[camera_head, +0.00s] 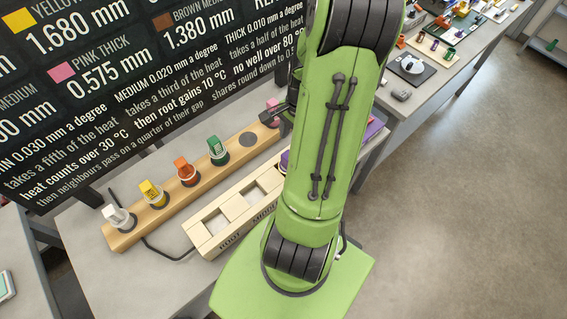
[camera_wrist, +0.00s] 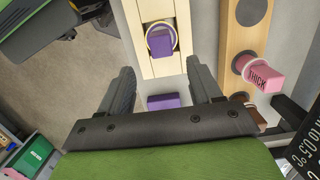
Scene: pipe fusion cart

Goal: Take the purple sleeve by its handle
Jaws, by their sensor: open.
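My gripper (camera_wrist: 160,68) is open in the wrist view, with nothing between its fingertips. A purple block-shaped piece with a pale yellow ring around it (camera_wrist: 162,42) sits in an opening of the pale wooden tray (camera_wrist: 178,68), just beyond the fingertips. A second purple block (camera_wrist: 163,102) shows between the fingers, nearer the palm. I cannot tell for sure which purple piece is the sleeve's handle. In the head view my arm hides the gripper and most of the purple; a purple edge (camera_head: 285,160) shows left of the arm, and more purple (camera_head: 373,128) right of it.
A wooden rack (camera_head: 127,236) holds white (camera_head: 118,216), yellow (camera_head: 152,192), orange (camera_head: 186,171) and green (camera_head: 217,150) pieces. A pink piece marked THICK (camera_wrist: 262,76) stands right of my gripper. The dark sign (camera_head: 120,90) stands behind. Tray openings at the left are empty.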

